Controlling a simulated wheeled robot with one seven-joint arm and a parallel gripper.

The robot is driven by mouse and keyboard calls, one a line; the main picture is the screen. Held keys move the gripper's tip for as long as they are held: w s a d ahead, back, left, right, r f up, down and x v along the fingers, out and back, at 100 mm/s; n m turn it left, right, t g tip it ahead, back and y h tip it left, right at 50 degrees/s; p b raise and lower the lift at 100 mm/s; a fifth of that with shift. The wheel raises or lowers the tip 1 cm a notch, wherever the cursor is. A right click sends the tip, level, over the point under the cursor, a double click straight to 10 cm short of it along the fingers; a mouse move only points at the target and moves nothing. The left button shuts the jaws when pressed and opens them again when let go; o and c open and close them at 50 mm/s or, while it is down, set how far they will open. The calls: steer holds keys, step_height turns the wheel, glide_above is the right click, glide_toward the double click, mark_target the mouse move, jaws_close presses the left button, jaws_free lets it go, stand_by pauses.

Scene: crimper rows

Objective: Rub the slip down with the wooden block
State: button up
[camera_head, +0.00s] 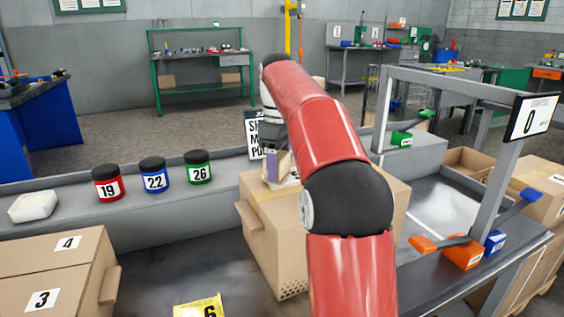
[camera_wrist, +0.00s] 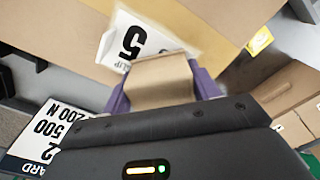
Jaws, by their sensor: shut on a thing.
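The wooden block (camera_wrist: 160,78) is plain tan and sits between the purple fingers of my gripper (camera_wrist: 162,88), which is shut on it. The slip (camera_wrist: 122,42) is white with a large black 5 and lies on top of a closed cardboard box (camera_head: 275,240). In the wrist view the block overlaps the slip's lower right part; I cannot tell whether they touch. In the head view my gripper (camera_head: 277,165) is over the box top, fingers down, and the slip's pale edge (camera_head: 290,184) shows just below it. My arm hides much of the box top.
Red (camera_head: 108,184), blue (camera_head: 153,176) and green (camera_head: 198,168) jars and a white block-like item (camera_head: 33,206) stand on the ledge at left. A sign (camera_head: 253,135) stands behind the gripper. A yellow card (camera_head: 199,307) lies in front. A grey frame (camera_head: 485,160) rises at right.

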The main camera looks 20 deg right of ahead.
mark_target(286, 185)
steer(key=shift+w+f, duration=0.1)
steer(key=shift+w, duration=1.45)
steer(key=shift+s+b, duration=0.75)
steer(key=shift+s, duration=1)
steer(key=shift+s+b, duration=1.2)
steer(key=shift+s, duration=0.5)
